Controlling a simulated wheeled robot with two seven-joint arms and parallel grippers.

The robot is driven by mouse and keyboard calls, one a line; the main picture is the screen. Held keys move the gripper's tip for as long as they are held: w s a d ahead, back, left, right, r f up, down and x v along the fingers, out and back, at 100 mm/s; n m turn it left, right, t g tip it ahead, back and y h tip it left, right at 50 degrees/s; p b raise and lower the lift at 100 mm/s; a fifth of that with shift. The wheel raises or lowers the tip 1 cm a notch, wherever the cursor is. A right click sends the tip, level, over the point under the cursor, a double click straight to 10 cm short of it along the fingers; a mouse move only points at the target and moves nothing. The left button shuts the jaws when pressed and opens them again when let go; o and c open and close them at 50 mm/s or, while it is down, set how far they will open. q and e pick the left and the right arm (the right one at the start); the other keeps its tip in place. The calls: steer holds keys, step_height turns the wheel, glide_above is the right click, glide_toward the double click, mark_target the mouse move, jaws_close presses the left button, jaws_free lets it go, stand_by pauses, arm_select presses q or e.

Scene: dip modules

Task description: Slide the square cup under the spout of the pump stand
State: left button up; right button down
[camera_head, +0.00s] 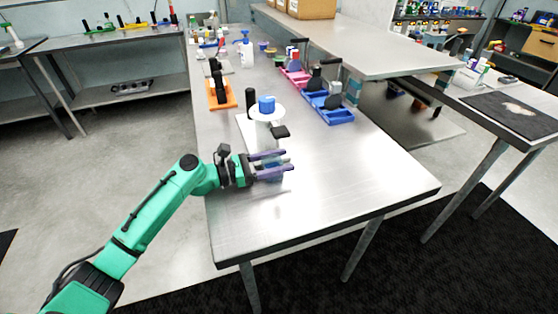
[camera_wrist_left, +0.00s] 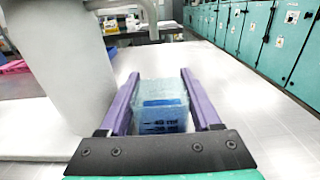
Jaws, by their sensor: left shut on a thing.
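My left gripper (camera_head: 286,162) is shut on the square cup (camera_head: 273,176), with one purple finger on each side of it. In the left wrist view the cup (camera_wrist_left: 160,108) is clear and boxy with blue inside, upright between the fingertips. The pump stand (camera_head: 266,116) is a pale column with a round top and a blue cap, just behind the gripper in the head view. In the left wrist view its thick column (camera_wrist_left: 62,65) fills the left side, and a curved pale pipe (camera_wrist_left: 151,14) shows above the cup. My right gripper is not in view.
Everything stands on a long metal table (camera_head: 330,190), bare at its front and right. An orange tray (camera_head: 221,95) with dark items lies behind on the left. A blue tray (camera_head: 328,107) and a pink tray (camera_head: 292,75) lie behind on the right, beside a raised shelf (camera_head: 360,48).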

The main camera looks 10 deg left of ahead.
arm_select(q)
steer(key=shift+w+d, duration=0.4)
steer(key=shift+d, duration=0.2)
steer(key=shift+p, duration=0.55)
steer(key=o, duration=1.4)
steer(key=b+v, duration=0.3)
steer(key=v, duration=1.1)
steer(key=shift+f, duration=0.1)
steer(key=shift+s+a, duration=0.15)
steer(key=shift+a, duration=0.15)
